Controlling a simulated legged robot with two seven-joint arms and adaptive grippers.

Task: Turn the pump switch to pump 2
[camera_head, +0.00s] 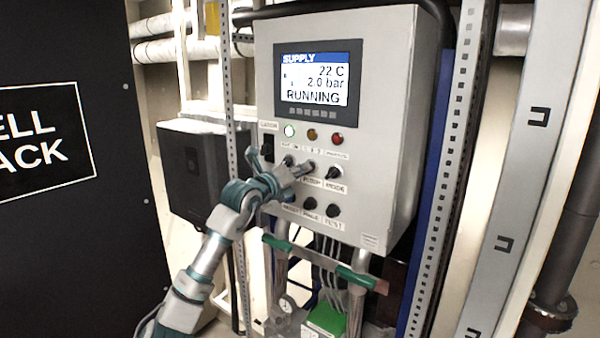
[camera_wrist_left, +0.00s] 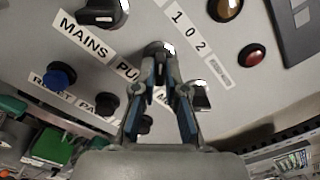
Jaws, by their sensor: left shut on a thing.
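The grey control panel (camera_head: 385,130) has a row of black rotary switches under its lamps. The pump switch (camera_head: 310,166) is the middle one, between the mains switch (camera_wrist_left: 103,12) and the mode switch (camera_head: 334,173). My left gripper (camera_head: 300,170) reaches in from the lower left and is shut on the pump switch. In the left wrist view its two fingers (camera_wrist_left: 163,75) stand on either side of the pump switch (camera_wrist_left: 156,48), below the "1 0 2" label (camera_wrist_left: 187,25). The fingers hide part of the knob, and I cannot tell its position. My right gripper is not in view.
The screen (camera_head: 318,80) reads SUPPLY, 22 C, 2.0 bar, RUNNING. Lower buttons (camera_head: 333,211) sit close under the gripper. A green-ended bar (camera_head: 325,263) and cables are beneath the panel.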

